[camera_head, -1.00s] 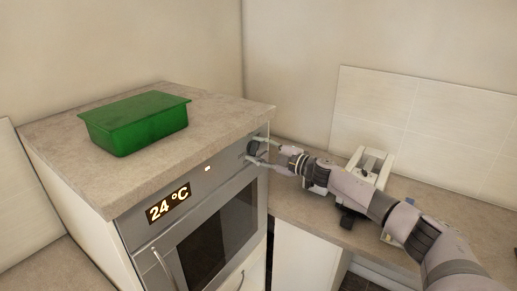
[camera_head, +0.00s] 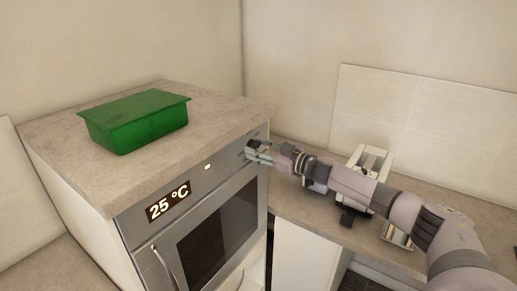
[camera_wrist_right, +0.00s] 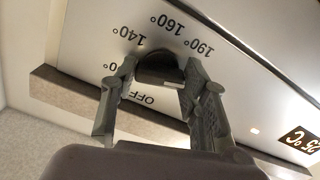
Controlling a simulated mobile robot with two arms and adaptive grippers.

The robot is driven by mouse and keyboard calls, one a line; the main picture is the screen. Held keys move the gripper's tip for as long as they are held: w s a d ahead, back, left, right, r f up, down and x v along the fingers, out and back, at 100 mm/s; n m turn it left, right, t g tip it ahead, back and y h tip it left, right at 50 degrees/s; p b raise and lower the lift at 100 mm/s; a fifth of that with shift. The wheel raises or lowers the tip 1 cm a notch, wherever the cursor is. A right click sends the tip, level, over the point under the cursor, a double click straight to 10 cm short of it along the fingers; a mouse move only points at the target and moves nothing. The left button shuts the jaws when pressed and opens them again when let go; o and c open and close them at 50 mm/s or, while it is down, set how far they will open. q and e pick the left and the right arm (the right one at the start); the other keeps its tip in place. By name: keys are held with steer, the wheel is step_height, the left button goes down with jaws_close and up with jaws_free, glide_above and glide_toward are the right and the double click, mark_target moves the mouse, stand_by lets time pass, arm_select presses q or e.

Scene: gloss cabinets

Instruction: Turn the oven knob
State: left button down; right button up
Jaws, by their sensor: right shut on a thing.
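The oven (camera_head: 215,215) stands under a stone-look worktop, with a display (camera_head: 168,203) that reads 25 °C. Its dark round knob (camera_wrist_right: 158,68) sits on the panel among printed marks such as OFF, 140°, 160° and 190°. My right gripper (camera_head: 255,152) is at the right end of the oven's front panel. In the right wrist view its two fingers (camera_wrist_right: 158,82) are closed on either side of the knob. In the head view the fingers largely hide the knob. My left gripper does not show.
A green container (camera_head: 138,122) sits on the worktop (camera_head: 220,118) above the oven. A lower counter (camera_head: 320,212) runs to the right, with a white and grey appliance (camera_head: 371,165) behind my right arm. The oven door handle (camera_head: 163,268) is at the lower left.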

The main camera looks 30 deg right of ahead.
steer(key=shift+f+m, duration=0.1)
steer(key=shift+m, duration=0.5)
steer(key=o, duration=1.1)
steer(key=shift+o, duration=0.2)
steer(key=shift+s, duration=0.1)
steer(key=v, duration=1.1)
steer(key=shift+s+d, duration=0.2)
steer(key=shift+s, duration=0.15)
